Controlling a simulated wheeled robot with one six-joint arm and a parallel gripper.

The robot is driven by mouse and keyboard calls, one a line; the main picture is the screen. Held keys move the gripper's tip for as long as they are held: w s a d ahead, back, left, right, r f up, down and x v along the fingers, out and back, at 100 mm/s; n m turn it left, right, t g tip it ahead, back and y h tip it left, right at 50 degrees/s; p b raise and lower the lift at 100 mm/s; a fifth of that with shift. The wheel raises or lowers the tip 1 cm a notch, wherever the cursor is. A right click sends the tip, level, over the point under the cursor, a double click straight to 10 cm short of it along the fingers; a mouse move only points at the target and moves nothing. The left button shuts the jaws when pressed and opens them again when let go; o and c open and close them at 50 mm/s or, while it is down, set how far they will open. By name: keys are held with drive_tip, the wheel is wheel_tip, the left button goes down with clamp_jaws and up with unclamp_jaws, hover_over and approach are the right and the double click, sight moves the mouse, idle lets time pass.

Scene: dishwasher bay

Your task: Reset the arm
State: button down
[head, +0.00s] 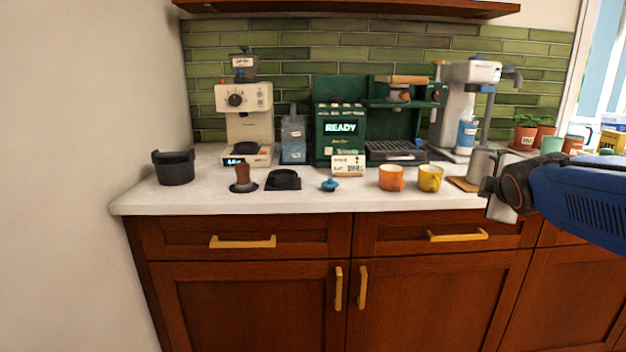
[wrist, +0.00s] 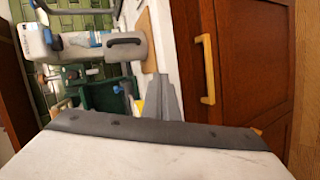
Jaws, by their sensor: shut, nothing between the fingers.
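My blue arm reaches in from the right edge of the head view, in front of the counter's right part. My gripper (head: 489,188) is at its end, near the counter's front edge, close to a steel pitcher (head: 482,163). In the wrist view, which is turned on its side, the grey fingers of my gripper (wrist: 160,88) are together with nothing between them. The pitcher (wrist: 118,47) with its black handle shows beyond the fingertips, apart from them. Part of the counter behind my arm is hidden.
A white counter (head: 330,202) carries a cream grinder (head: 247,112), a green coffee machine (head: 338,130), an orange cup (head: 391,178), a yellow cup (head: 430,178) and a teal-lidded item (head: 329,185). Potted plants (head: 526,135) stand right. Wooden drawers with brass handles (head: 458,236) lie below.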

drive_tip(key=s+a+f+m+g+y, duration=0.1)
drive_tip(key=s+a+f+m, duration=0.3)
drive_tip(key=s, duration=0.5)
drive_tip(key=s+a+f+m+g+y, duration=0.1)
drive_tip(key=s+a+f+m+g, duration=0.3)
drive_tip(key=s+f, duration=0.5)
drive_tip(key=s+a+f+m+g+y, duration=0.1)
drive_tip(key=s+a+f+m+g, duration=0.1)
drive_tip(key=s+a+f+m, duration=0.2)
drive_tip(key=s+f+m, duration=0.1)
drive_tip(key=s+f, duration=0.2)
drive_tip(key=s, duration=0.3)
drive_tip(key=shift+s+g+y, duration=0.25)
drive_tip(key=shift+g+y, duration=0.05)
drive_tip(key=shift+a, duration=0.1)
